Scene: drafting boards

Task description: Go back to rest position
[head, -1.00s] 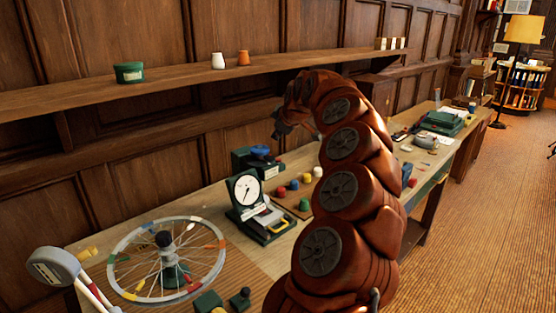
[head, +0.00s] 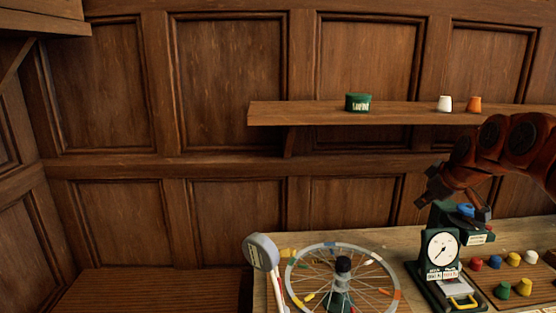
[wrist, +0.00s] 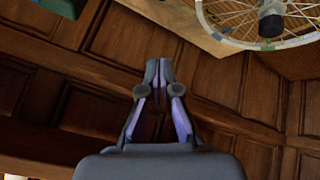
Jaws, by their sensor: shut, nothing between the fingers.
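My gripper (wrist: 158,72) is shut with nothing between its fingertips in the wrist view. Wood wall panels lie behind it in that view. In the head view my arm comes in from the right edge, and its dark end hangs above the bench, close to the green dial device (head: 440,252). I cannot tell from the head view whether it touches the green block with the blue top (head: 465,212) there.
A spoked wheel (head: 340,280) on a stand sits on the bench, with a white round-headed tool (head: 262,252) at its left. Coloured knobs (head: 503,289) lie at the right. A shelf (head: 300,113) above holds a green tin (head: 358,102), a white cup (head: 444,103) and an orange cup (head: 474,104).

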